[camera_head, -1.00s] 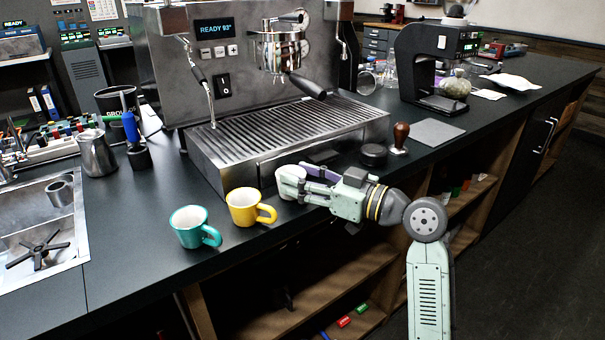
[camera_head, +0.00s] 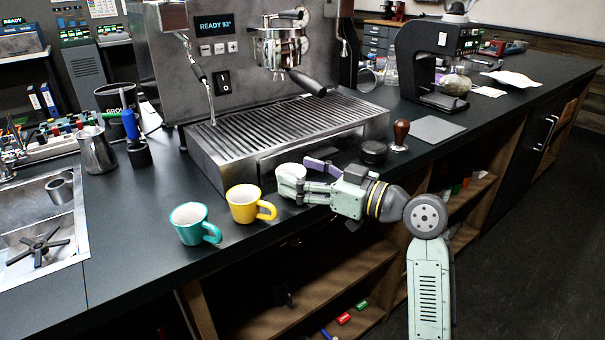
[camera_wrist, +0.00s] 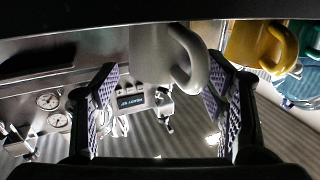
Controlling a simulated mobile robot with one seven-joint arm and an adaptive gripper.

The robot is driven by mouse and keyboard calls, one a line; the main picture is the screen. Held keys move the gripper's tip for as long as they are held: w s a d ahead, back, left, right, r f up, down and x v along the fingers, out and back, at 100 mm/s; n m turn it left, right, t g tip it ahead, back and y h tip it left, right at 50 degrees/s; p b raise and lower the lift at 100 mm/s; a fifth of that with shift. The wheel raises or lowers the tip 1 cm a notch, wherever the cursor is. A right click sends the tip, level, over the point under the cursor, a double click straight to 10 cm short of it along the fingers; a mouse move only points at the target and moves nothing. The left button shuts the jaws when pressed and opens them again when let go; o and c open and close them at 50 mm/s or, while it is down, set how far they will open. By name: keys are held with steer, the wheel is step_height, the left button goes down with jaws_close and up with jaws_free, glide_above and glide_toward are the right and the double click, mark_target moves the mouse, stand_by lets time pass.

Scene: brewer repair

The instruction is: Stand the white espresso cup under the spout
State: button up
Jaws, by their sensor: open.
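The white espresso cup (camera_head: 290,176) stands on the counter in front of the machine's drip tray, right of the yellow cup. My gripper (camera_head: 306,177) is open at the cup's right side, its fingers parted and reaching toward it. In the wrist view the cup (camera_wrist: 160,50) appears upside down between and beyond the open fingers (camera_wrist: 163,92), its handle toward the right finger. I cannot tell whether a finger touches it. The portafilter (camera_head: 281,53) hangs under the brew head above the slotted drip tray (camera_head: 285,122); its spout is hard to make out.
The yellow cup (camera_head: 243,205) and teal cup (camera_head: 189,223) stand to the left, the yellow one near the white cup. A tamper (camera_head: 400,135) and a dark round puck-like piece (camera_head: 373,152) lie right. The steam wand (camera_head: 205,90) hangs at the tray's left. The tray top is empty.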

steer(key=b+v, duration=0.3)
steer(key=v, duration=0.9)
steer(key=shift+d, duration=0.15)
